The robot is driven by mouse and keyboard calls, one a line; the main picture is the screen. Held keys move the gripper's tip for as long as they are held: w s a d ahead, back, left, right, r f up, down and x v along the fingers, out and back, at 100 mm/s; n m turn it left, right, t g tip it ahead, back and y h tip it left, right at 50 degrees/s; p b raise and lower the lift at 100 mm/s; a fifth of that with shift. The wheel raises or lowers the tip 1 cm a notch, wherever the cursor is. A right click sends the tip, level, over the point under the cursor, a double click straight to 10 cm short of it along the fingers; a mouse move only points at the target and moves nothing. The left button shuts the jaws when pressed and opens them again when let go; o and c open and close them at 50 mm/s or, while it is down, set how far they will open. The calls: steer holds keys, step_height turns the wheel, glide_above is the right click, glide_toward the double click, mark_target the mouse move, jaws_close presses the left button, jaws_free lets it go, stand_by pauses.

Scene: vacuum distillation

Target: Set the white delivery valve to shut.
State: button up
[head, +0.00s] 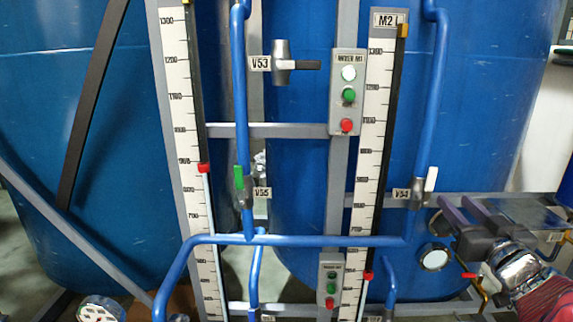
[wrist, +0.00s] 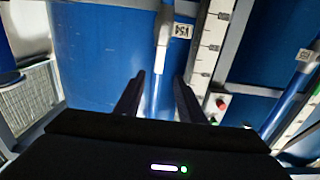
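The white valve handle (head: 431,179) stands nearly upright, tilted slightly right, beside the blue pipe. Its grey valve body (head: 417,193) is labelled V54.
Valve V55 with a green handle (head: 239,178) is left, and valve V53 with a black handle (head: 308,65) is above. Level scales, a button box (head: 348,92) and a horizontal blue pipe (head: 320,241) stand before the large blue tanks. A grey rail (head: 475,199) runs behind my gripper.

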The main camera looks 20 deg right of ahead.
mark_target(433, 178)
steer(key=x, duration=1.4)
steer(key=shift+s, duration=0.1)
steer(key=shift+c, duration=0.4)
jaws_close()
